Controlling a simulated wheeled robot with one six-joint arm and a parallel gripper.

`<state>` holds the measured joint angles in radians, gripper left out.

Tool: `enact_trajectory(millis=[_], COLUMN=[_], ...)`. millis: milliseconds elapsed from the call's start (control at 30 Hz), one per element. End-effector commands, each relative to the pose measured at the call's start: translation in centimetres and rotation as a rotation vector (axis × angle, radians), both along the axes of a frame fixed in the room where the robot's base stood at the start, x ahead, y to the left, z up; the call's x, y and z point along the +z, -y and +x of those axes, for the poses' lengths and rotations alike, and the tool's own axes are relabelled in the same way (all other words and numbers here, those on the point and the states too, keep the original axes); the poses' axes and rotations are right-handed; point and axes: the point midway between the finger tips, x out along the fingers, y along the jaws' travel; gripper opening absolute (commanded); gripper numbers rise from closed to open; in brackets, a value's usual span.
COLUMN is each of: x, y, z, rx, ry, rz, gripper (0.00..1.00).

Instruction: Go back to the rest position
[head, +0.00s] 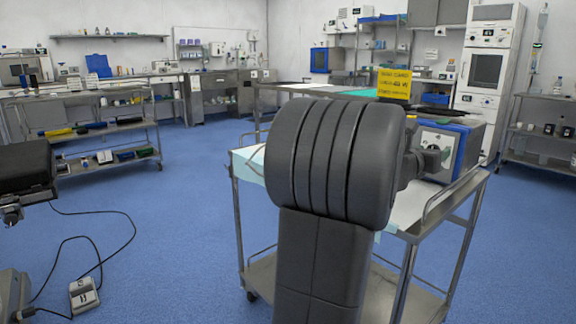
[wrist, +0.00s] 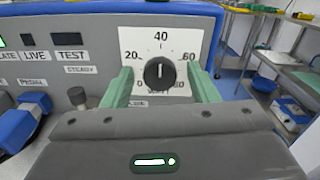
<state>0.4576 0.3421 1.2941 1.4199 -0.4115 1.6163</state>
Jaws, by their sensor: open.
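My gripper (wrist: 161,88) is open in the wrist view, with one green finger to each side of a black dial knob (wrist: 159,73). Gaps show between the fingers and the knob; how deep they reach around it I cannot tell. The knob's white mark points up, toward 40 on the white scale plate (wrist: 130,42). The knob is on the front panel of a blue-cased device, which also shows in the head view (head: 472,145) on a metal cart. In the head view my own arm covers the cart's middle and hides most of my gripper.
The metal cart (head: 455,197) has raised side rails. Left of the knob are a smaller knob (wrist: 77,97) and blue connectors (wrist: 30,122). A foot pedal with a cable (head: 84,294) lies on the floor at left. Blue floor is open between.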

Motion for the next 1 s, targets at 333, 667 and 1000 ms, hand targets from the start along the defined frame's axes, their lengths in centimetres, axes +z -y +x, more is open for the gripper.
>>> enact_trajectory(millis=[333,667,1000], x=[0.1,0.2,-0.3], y=[-1.9,-6.7,-9.2], z=[-1.5,-5.6,-7.9], rx=[0.002,0.003,-0.003], ry=[0.006,0.006,0.004], rz=[0.005,0.005,0.005], gripper=[0.54,0.54,0.54])
